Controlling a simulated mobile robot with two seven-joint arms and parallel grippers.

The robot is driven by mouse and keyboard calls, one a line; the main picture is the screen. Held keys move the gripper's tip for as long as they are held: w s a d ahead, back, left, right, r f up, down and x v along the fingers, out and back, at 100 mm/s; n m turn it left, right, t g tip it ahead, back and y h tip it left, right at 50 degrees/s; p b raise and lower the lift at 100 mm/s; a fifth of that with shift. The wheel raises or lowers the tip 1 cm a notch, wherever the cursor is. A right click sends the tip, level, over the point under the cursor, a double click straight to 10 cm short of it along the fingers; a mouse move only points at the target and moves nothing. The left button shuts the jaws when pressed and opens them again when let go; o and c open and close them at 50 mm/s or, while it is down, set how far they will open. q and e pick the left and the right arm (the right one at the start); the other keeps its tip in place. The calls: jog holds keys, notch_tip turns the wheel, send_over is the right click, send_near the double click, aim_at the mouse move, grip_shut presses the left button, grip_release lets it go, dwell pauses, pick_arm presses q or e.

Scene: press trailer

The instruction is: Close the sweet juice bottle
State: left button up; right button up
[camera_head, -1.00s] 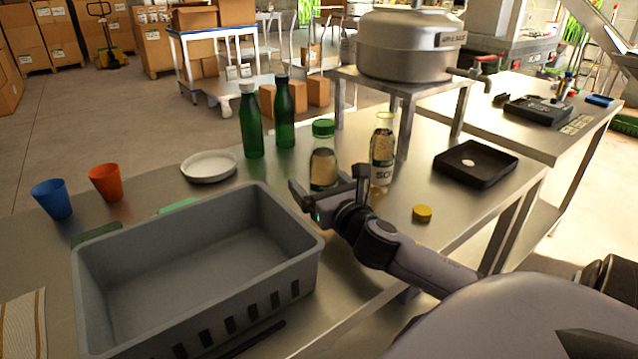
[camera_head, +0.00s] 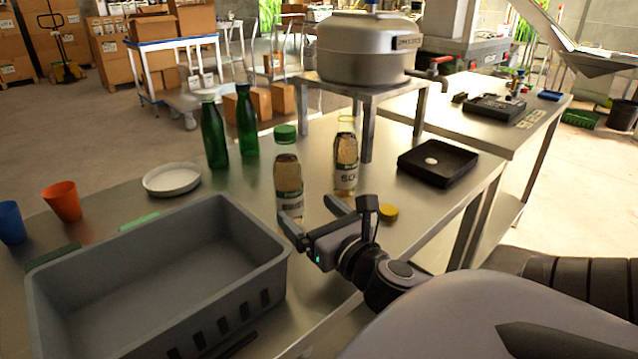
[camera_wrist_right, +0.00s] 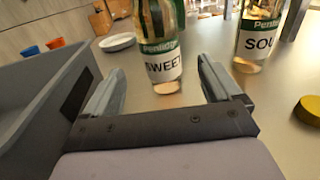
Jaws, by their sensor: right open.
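The sweet juice bottle (camera_head: 288,182) stands upright on the metal table with a green cap (camera_head: 285,133) on its top. I cannot tell how tight the cap is. Its label reads SWEET in the right wrist view (camera_wrist_right: 163,68), where its top is cut off. My right gripper (camera_head: 308,208) is open and empty, low in front of the bottle. In the wrist view the bottle stands ahead, between the directions of the two fingers (camera_wrist_right: 159,68). My left gripper is not in view.
An uncapped bottle labelled SOU… (camera_head: 346,165) stands to the right, with a yellow cap (camera_head: 388,213) lying near it. A grey crate (camera_head: 270,285) is at the left. Green bottles (camera_head: 214,138), a white plate (camera_head: 171,180) and a black tray (camera_head: 438,165) are farther back.

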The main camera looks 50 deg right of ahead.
jog(key=shift+v, duration=1.1)
